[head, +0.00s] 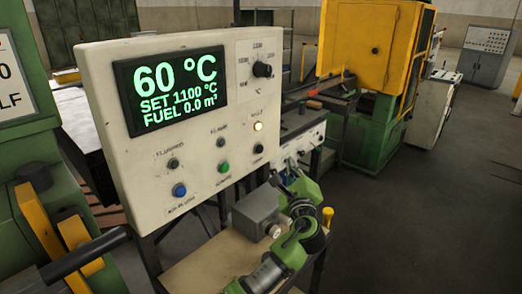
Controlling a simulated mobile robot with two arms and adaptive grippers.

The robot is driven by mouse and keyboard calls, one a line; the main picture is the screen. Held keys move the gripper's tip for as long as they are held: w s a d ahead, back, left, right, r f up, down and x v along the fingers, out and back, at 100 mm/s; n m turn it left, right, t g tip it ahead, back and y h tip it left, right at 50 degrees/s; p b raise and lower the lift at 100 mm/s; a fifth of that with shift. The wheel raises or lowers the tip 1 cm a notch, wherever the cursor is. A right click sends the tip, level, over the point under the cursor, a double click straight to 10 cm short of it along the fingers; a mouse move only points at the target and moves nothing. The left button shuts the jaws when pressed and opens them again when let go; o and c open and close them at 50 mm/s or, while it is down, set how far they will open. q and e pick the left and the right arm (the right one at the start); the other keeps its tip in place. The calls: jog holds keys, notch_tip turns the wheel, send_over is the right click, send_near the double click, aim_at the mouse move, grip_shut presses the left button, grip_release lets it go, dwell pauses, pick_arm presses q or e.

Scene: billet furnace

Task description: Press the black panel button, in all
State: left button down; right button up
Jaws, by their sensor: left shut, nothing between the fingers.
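The black panel button (258,148) is on the lower right of the pale control panel (110,75), under a lit lamp (258,127). My left gripper (273,178) is small and dark at the end of a green arm. It is shut and empty, just below and right of the black button in the picture. I cannot tell its exact distance from the panel face. A green button (223,167) and a blue button (179,190) sit to the left of the black one. My right gripper does not show.
The panel display (170,88) reads 60 °C, SET 1100 °C, FUEL 0.0 m³. A dial (262,69) is above the lamp. A grey box (258,208) stands on a wooden-topped table (205,265) below. A yellow and green machine (360,45) stands behind. The floor at right is clear.

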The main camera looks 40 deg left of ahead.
pick_arm(q)
jog(key=a, duration=0.8)
jog(key=shift+w+a, duration=0.35)
jog(key=shift+a, duration=0.05)
jog(key=shift+a, duration=0.1)
dwell(1.0)
jog(key=shift+a, duration=0.35)
jog(key=shift+a, duration=0.45)
dwell(0.6)
jog(key=shift+d, duration=0.85)
jog(key=d, duration=0.5)
jog(key=shift+s+p, duration=0.2)
jog(key=shift+p, duration=0.2)
